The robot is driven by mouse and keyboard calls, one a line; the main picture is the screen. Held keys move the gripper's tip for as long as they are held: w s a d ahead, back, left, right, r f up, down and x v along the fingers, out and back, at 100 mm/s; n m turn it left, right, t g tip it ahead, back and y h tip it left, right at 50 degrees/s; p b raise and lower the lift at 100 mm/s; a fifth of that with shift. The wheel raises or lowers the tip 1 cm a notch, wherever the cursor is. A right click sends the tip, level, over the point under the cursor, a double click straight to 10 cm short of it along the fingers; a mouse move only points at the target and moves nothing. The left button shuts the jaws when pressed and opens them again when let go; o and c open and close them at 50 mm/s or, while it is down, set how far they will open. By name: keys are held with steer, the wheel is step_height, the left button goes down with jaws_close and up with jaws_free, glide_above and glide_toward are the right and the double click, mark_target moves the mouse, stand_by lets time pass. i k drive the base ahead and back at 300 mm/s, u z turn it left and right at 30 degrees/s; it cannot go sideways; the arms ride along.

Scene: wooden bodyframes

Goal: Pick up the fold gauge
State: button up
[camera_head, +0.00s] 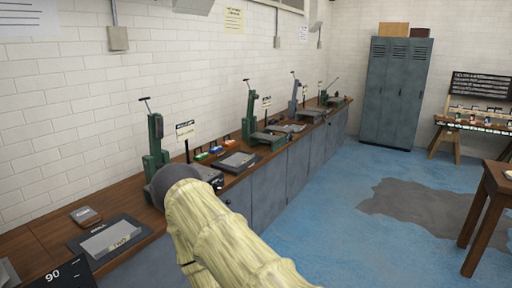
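I cannot tell for certain which thing is the fold gauge. A dark plate marked "90" (70,276) shows at the bottom left, cut off by the picture edge. Near it, a bent grey metal piece (108,240) with a small pale label lies on a dark mat (78,243) on the bench. My arm, in a pale yellow sleeve, reaches up from the bottom and hides part of the bench. My gripper's fingers do not show.
The long wooden bench (38,238) runs along the left wall with several green presses (156,145) on it. A small grey-brown box (86,216) lies behind the mat. Blue floor (330,200) is open to the right. A wooden table (497,185) stands at the right edge.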

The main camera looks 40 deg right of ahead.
mark_target(213, 149)
steer(key=z, duration=0.85)
steer(key=i, duration=0.85)
steer(key=z, duration=0.8)
steer(key=i, duration=1.5)
steer(key=u, duration=0.4)
